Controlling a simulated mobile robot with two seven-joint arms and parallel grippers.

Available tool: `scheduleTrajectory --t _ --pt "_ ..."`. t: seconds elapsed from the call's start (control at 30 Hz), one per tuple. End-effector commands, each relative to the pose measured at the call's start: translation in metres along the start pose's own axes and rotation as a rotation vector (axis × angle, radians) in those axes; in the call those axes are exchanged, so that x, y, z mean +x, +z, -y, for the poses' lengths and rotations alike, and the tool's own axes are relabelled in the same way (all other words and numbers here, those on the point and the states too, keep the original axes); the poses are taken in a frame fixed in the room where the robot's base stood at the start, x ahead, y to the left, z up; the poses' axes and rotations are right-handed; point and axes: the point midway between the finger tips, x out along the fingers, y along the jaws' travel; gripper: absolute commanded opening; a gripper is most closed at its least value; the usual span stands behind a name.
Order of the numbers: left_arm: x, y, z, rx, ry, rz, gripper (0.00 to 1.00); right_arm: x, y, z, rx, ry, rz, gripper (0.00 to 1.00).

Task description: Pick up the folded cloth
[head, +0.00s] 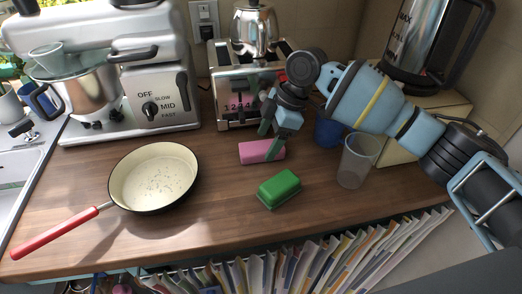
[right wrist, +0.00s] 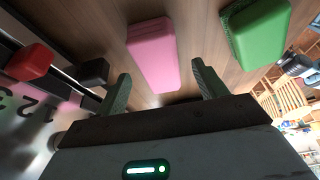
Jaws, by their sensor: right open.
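A pink flat block with rounded edges (head: 262,152), which seems to be the folded cloth, lies on the wooden counter in front of the toaster. It also shows in the right wrist view (right wrist: 153,52), lying ahead of and between the fingertips. My right gripper (head: 269,138) is open just above and beside the pink block, with one green finger partly overlapping it in the head view. Its two fingers show apart and empty in the right wrist view (right wrist: 161,76). I cannot tell whether a finger touches the block. My left gripper is out of view.
A green block-shaped dish (head: 279,189) sits just in front of the pink block. A clear cup (head: 357,160) and a blue cup (head: 327,132) stand to the right. A toaster (head: 235,105) is behind. A red-handled pan (head: 154,177) is left.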

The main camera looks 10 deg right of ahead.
Motion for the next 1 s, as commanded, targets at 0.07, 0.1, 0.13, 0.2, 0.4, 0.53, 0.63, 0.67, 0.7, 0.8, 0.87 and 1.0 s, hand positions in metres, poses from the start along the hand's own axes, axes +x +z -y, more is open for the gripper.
scheduleTrajectory --t 0.07,0.1,0.13,0.2,0.4,0.53,0.63,0.67,0.7,0.8,0.87,1.0 --pt "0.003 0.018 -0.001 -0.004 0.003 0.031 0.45 0.022 0.003 0.001 0.003 -0.012 0.001 0.71" --pt "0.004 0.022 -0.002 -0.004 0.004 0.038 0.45 0.026 0.003 0.001 0.003 -0.011 0.001 0.71" --pt "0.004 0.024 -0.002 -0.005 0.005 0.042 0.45 0.029 0.003 0.001 0.003 -0.010 0.001 0.71" --pt "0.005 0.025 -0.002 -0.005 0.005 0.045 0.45 0.030 0.002 0.001 0.002 -0.007 0.001 0.71" --pt "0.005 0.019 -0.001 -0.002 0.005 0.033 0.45 0.027 0.000 0.001 0.001 -0.002 0.000 0.71" --pt "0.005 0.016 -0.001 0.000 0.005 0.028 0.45 0.026 0.000 0.001 0.001 -0.002 0.000 0.54" --pt "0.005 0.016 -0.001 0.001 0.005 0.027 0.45 0.027 0.000 0.001 0.001 -0.002 0.000 0.41" --pt "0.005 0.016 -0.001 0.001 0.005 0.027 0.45 0.027 0.000 0.001 0.001 -0.003 0.000 0.37" --pt "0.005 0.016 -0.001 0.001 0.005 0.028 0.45 0.027 0.000 0.001 0.001 -0.003 0.000 0.32" --pt "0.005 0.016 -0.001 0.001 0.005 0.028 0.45 0.027 0.000 0.001 0.001 -0.003 0.000 0.23" --pt "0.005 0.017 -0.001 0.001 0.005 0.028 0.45 0.027 0.000 0.001 0.001 -0.003 0.000 0.23" --pt "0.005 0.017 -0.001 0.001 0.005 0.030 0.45 0.026 0.000 0.001 0.001 -0.003 0.000 0.23"
